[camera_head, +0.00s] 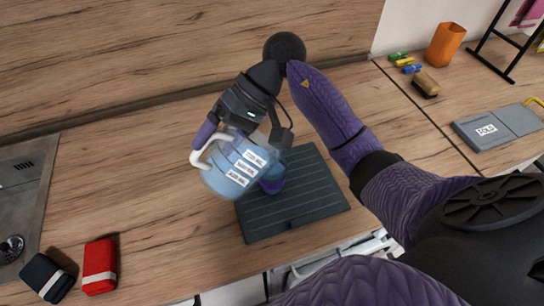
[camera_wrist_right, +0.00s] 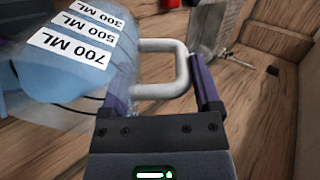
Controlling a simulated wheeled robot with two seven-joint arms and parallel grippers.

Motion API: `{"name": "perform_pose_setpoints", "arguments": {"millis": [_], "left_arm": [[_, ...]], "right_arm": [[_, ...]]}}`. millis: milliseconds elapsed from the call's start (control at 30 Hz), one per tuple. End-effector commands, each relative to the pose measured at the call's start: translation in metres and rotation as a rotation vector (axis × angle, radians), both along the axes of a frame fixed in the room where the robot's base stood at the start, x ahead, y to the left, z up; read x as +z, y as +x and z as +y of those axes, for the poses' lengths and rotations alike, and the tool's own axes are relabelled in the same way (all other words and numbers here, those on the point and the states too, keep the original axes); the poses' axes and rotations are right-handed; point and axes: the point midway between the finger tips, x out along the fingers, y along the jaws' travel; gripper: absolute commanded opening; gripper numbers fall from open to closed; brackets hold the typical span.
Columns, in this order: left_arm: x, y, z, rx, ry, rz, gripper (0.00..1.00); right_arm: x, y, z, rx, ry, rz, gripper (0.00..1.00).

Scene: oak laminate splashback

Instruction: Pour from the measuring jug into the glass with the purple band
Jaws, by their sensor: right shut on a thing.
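The clear measuring jug (camera_head: 222,181) holds blue liquid and has white labels reading 700, 500 and 300 ML. It is in the air, leaning to the right in the head view. My right gripper (camera_head: 206,137) is shut on its white handle (camera_head: 199,158). The wrist view shows the handle (camera_wrist_right: 183,68) between the fingers and the jug (camera_wrist_right: 55,85) to the left. The glass with the purple band (camera_head: 273,186) stands on a dark ribbed mat (camera_head: 300,205), partly hidden behind the jug's right side. I see no clear stream. My left gripper is not in view.
A red block (camera_head: 100,262) and a dark block (camera_head: 46,277) with white bands lie front left, near a metal sink (camera_head: 22,190). An orange cup (camera_head: 445,45), a brush (camera_head: 425,84) and coloured clips stand or lie back right. A grey labelled box (camera_head: 490,130) is at right.

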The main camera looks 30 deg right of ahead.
Motion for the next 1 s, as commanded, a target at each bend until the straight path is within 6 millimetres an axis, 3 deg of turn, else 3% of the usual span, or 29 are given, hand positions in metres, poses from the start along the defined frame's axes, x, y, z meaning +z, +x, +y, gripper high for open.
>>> {"name": "perform_pose_setpoints", "arguments": {"millis": [1000], "left_arm": [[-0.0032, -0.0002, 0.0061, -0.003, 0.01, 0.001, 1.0]], "right_arm": [[0.0024, 0.0003, -0.0016, -0.001, 0.019, -0.001, 0.0]]}}
